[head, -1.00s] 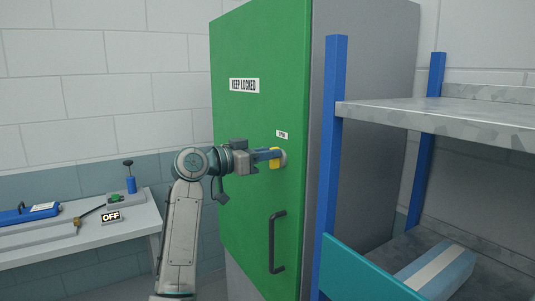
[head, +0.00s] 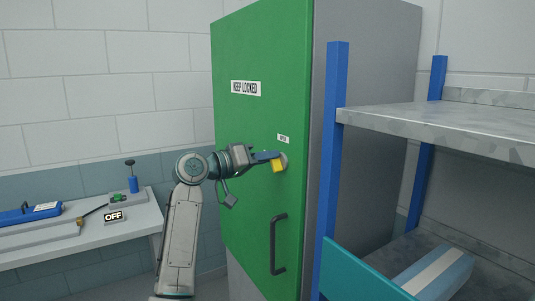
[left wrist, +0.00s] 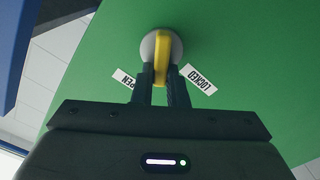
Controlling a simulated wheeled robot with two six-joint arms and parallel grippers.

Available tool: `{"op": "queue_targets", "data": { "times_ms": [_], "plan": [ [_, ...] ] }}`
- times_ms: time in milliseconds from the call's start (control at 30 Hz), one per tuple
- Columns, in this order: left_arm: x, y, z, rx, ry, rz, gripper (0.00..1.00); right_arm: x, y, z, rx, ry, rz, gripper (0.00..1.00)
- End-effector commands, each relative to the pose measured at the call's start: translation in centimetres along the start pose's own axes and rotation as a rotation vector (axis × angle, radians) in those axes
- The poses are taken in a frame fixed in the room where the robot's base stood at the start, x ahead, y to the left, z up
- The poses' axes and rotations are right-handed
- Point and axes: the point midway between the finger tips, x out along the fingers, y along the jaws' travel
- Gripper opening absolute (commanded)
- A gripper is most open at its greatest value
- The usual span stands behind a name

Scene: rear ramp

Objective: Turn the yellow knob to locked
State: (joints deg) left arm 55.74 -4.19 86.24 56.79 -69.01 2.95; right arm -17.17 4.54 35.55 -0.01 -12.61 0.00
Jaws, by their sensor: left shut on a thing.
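The yellow knob (head: 279,166) sits on a round grey base on the green cabinet door (head: 250,190). My left gripper (head: 268,157) reaches it from the left and is shut on it. In the left wrist view, the yellow knob (left wrist: 161,45) stands between my left gripper's two dark fingers (left wrist: 163,85). A partly hidden label ending in "PEN" (left wrist: 124,80) is left of the fingers and a "LOCKED" label (left wrist: 198,79) is right of them. The knob's bar lies between the two labels. My right gripper is not in view.
A dark door handle (head: 277,243) is below the knob. A "KEEP LOCKED" sign (head: 245,88) is higher on the door. A blue-posted shelf (head: 450,125) stands close on the right. A bench (head: 110,231) with tools and an "OFF" sign is at left.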

Motion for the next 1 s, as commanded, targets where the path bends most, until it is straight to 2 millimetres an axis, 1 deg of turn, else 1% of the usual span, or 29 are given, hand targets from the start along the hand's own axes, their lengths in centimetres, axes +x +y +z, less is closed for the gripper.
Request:
{"op": "queue_targets", "data": {
  "times_ms": [33,267,600,800,1000],
  "plan": [
    [0.0,0.0,-0.2,-0.044,0.0,-0.001,0.0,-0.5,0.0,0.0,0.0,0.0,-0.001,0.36],
    [0.0,-0.4,-0.2,-0.262,0.0,-0.002,0.0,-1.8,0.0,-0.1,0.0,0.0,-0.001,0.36],
    [0.0,-0.9,0.1,-0.582,0.0,-0.002,0.0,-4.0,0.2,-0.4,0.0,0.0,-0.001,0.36],
    [0.0,-1.2,0.2,-0.743,0.001,-0.002,0.0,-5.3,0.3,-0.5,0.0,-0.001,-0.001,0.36],
    [0.0,-1.4,0.5,-0.863,0.001,-0.001,0.0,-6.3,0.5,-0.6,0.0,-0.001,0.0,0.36]
  ]
}}
